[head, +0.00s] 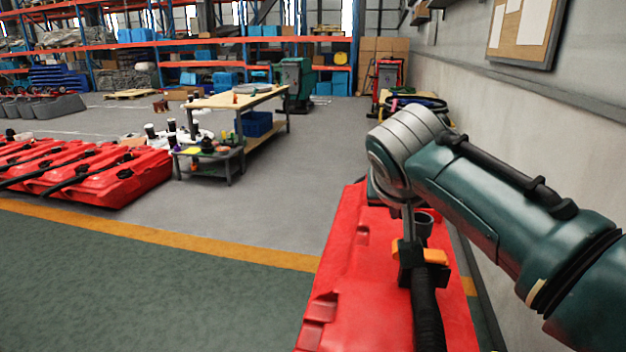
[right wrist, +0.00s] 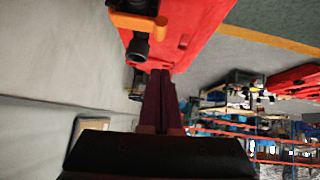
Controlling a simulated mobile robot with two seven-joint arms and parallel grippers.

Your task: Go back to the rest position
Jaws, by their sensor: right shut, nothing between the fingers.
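My right arm (head: 470,190) comes in from the right of the head view, its grey wrist joint above the far end of a red tank (head: 350,270). In the right wrist view the two fingers of my right gripper (right wrist: 160,76) lie together with nothing between them. The red tank (right wrist: 195,30) shows beyond the fingertips, with an orange part (right wrist: 138,22) and a black fitting (right wrist: 138,46). In the head view the wrist largely hides the fingers. I cannot tell the exact gap to the tank. My left gripper is in neither view.
A grey wall with a cork board (head: 525,30) runs along the right. A black hose (head: 426,310) with an orange clip (head: 405,252) lies over the red tank. More red tanks (head: 120,180) stand at left, near a workbench (head: 240,98). The green floor (head: 150,285) at front left is clear.

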